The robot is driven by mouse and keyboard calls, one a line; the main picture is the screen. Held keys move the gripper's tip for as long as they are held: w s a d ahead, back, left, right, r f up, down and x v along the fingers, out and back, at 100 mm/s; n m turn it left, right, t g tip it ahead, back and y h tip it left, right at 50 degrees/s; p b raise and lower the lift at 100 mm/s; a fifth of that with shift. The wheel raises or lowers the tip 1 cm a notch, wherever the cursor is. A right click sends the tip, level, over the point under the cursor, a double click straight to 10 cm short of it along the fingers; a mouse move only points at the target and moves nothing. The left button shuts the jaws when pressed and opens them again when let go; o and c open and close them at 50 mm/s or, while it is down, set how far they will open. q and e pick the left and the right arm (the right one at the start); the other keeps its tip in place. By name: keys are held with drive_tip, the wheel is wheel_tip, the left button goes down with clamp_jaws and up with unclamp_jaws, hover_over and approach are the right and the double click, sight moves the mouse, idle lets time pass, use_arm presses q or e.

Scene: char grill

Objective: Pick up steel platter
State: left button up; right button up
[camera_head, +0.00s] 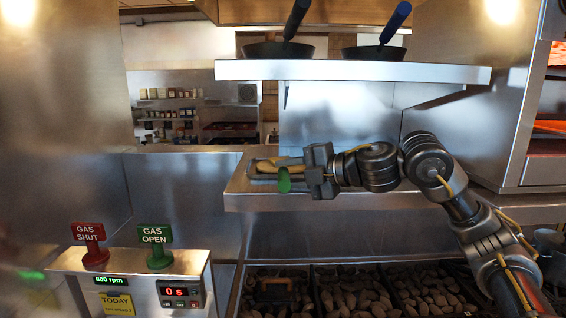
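My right gripper (272,173) reaches in from the right, low over the left end of the steel shelf (375,202). Its fingers point left. A small tan and metallic item lies at the fingertips, partly hidden by the gripper; I cannot tell whether it is the steel platter or something on it. A green rounded piece (284,180) shows just beside the fingers. Whether the fingers are open or shut is not clear. My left gripper is out of view.
An upper shelf (350,71) holds two dark pans. Below the steel shelf are bins (345,290) of brown lumps. At the lower left stands a control box (128,262) with a red knob (90,243) and a green knob (155,245). A steel cabinet stands at right.

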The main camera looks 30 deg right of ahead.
drive_tip(key=shift+x, duration=0.9)
drive_tip(key=shift+s, duration=0.2)
drive_tip(key=shift+c, duration=0.5)
clamp_jaws()
drive_tip(key=shift+r, duration=0.2)
drive_tip(key=shift+w+f, duration=0.1)
